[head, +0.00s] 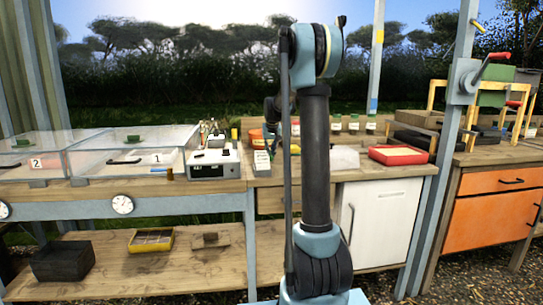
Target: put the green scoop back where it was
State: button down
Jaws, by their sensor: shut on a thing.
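My gripper (271,140) is small and dark, low over the back of the bench, just left of my upright arm link. My arm partly hides it. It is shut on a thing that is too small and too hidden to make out. I cannot pick out a green scoop for certain anywhere. Several small pots with green tops (353,123) stand in a row at the back of the bench, right of my arm. An orange-red tub (256,136) stands just left of my gripper.
Two clear-lidded boxes, marked 2 (36,162) and 1 (157,158), stand at left. A white device (213,163) stands beside them. A red tray (398,154) lies right of my arm. A post (443,150) rises before an orange cabinet (492,208).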

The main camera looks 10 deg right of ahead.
jog(key=shift+f, duration=0.35)
jog(key=c, duration=1.6)
grip_release()
jog(key=v, duration=1.2)
jog(key=s+f, duration=0.2)
jog(key=s, duration=1.2)
jog(key=s+f, duration=0.7)
jog(key=s, duration=0.4)
jog(key=s+f+g, duration=0.1)
jog(key=s+f, duration=0.6)
jog(key=s, duration=0.5)
jog(key=s+f+g, duration=0.1)
jog(key=s+f, duration=0.7)
jog(key=s, duration=0.3)
jog(key=shift+s+d, duration=0.2)
jog(key=shift+d, duration=0.25)
